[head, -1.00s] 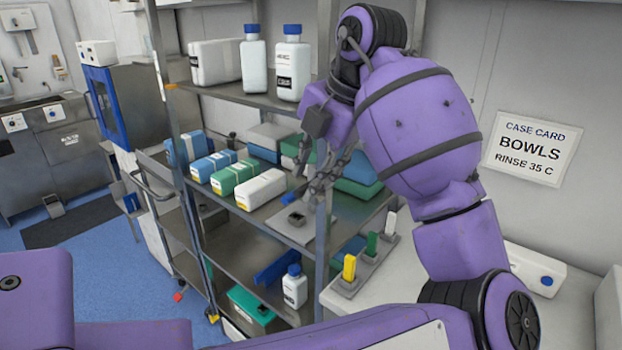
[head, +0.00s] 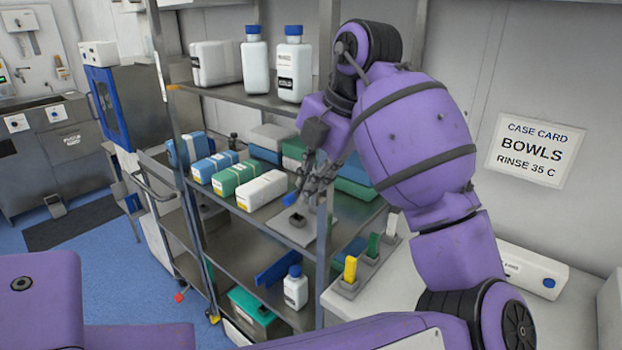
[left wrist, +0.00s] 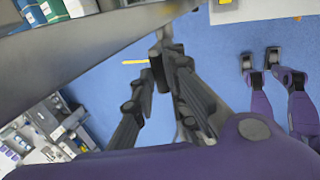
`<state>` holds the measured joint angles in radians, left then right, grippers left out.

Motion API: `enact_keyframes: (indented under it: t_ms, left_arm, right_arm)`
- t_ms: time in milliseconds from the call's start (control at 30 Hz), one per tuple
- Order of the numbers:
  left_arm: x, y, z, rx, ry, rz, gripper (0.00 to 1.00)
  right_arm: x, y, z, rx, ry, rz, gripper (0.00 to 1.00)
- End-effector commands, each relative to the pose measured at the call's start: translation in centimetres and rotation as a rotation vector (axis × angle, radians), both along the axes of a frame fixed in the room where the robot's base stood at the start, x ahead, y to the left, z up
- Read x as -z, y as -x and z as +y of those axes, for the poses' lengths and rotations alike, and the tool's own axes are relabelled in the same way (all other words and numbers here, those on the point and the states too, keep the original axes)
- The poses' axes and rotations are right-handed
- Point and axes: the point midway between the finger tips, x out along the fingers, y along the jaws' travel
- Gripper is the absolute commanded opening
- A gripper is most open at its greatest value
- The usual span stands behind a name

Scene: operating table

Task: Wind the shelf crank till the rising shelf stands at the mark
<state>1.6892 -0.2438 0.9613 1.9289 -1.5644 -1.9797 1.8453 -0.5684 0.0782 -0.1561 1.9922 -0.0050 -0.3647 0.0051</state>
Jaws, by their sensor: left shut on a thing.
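My left gripper (head: 315,188) reaches down in front of the metal shelf unit, beside its right front post. In the left wrist view its fingers (left wrist: 163,62) close together on a small dark piece, which I take for the crank handle (left wrist: 157,72); the fingers hide most of it. In the head view a grey plate (head: 308,232) with a dark square block sits just below the fingers. The middle shelf (head: 268,214) carries boxes. I cannot tell which board is the rising shelf, and I cannot make out the mark. My right gripper is out of view.
White bottles (head: 293,68) stand on the top shelf. Blue, green and white boxes (head: 262,190) fill the middle one. A white bottle (head: 295,288) stands lower. Yellow, green and white upright tabs (head: 350,269) stand on the counter at right. Blue floor is open at left.

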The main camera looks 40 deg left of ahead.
Motion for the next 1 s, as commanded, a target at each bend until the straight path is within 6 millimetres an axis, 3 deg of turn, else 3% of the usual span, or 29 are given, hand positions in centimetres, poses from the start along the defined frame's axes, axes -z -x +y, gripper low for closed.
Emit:
enact_keyframes:
  t_ms: [300,1000]
  left_arm:
    - [-0.06,0.01,-0.04,-0.001,-0.011,-0.002,0.0]
    - [0.37,0.04,-0.84,0.002,-0.111,-0.006,0.0]
  right_arm:
    - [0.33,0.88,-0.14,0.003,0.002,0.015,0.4]
    - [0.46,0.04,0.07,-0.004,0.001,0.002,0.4]
